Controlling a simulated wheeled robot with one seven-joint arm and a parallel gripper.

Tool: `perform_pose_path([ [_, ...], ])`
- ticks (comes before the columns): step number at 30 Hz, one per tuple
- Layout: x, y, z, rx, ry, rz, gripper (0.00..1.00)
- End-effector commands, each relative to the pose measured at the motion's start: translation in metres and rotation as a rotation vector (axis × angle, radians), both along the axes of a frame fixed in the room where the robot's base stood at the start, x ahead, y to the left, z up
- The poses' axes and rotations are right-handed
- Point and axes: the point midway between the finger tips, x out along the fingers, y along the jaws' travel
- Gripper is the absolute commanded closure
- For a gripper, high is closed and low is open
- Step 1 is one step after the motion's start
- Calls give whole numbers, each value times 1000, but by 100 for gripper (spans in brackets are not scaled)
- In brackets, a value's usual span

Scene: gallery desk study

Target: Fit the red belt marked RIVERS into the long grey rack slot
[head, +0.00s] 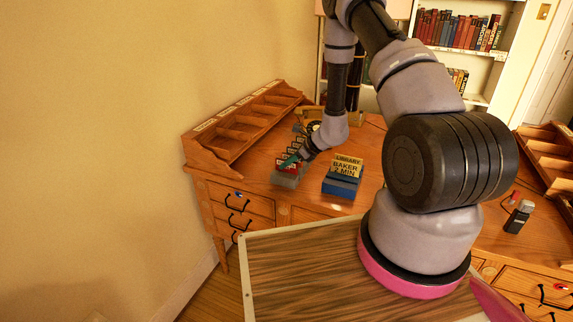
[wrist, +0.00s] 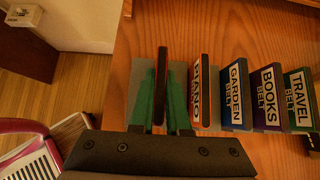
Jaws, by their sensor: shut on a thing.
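My gripper (wrist: 161,100) is shut on a thin red and dark belt (wrist: 160,72), seen edge-on between its green fingers. Its lettering does not show, so I cannot read RIVERS on it. It stands over the left part of the grey rack (wrist: 138,72), left of the PIANO belt (wrist: 202,80). I cannot tell whether its lower edge is inside a slot. In the head view my gripper (head: 291,160) is low over the grey rack (head: 284,181) on the desk, with a bit of red at the fingers.
The GARDEN (wrist: 237,85), BOOKS (wrist: 268,90) and TRAVEL (wrist: 298,90) belts stand in a row to the right. A blue block with a LIBRARY card (head: 341,187) sits right of the rack. A wooden sorter (head: 240,125) stands behind left. A dark device (head: 519,216) lies far right.

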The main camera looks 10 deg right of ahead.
Motion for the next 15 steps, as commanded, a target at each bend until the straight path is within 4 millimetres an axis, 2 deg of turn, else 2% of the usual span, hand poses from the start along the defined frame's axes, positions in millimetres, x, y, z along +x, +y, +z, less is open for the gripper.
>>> perform_pose_path([
  [11,0,0,-6,0,-1,1,100],
  [12,0,0,-5,-1,-1,1,74],
  [13,0,0,-5,-1,-1,1,63],
  [14,0,0,-5,-1,-1,1,56],
  [15,0,0,-5,-1,-1,1,56],
])
